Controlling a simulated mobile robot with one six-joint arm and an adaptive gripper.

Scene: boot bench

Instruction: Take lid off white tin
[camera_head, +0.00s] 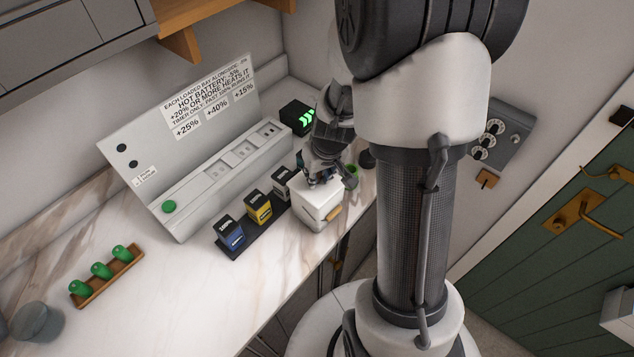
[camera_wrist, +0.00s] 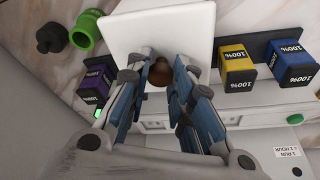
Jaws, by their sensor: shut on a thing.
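The white tin (camera_head: 315,208) stands near the front edge of the marble counter, with a tan tab or latch on its front. Its square white lid (camera_wrist: 178,28) fills the upper middle of the wrist view, with a brown knob (camera_wrist: 158,74) on it. My gripper (camera_head: 318,182) is over the tin from above. In the wrist view my gripper (camera_wrist: 160,76) has its blue-padded fingers on both sides of the knob, shut on it. The lid hides the tin's inside. I cannot tell whether the lid is lifted off the rim.
A dark rack holds a blue battery (camera_head: 230,234), a yellow battery (camera_head: 258,208) and another beside the tin. The grey charging panel (camera_head: 215,165) stands behind. A green cup (camera_head: 351,176) is close to the tin's right. Green pegs on a wooden rack (camera_head: 108,277) sit left; the counter's middle is clear.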

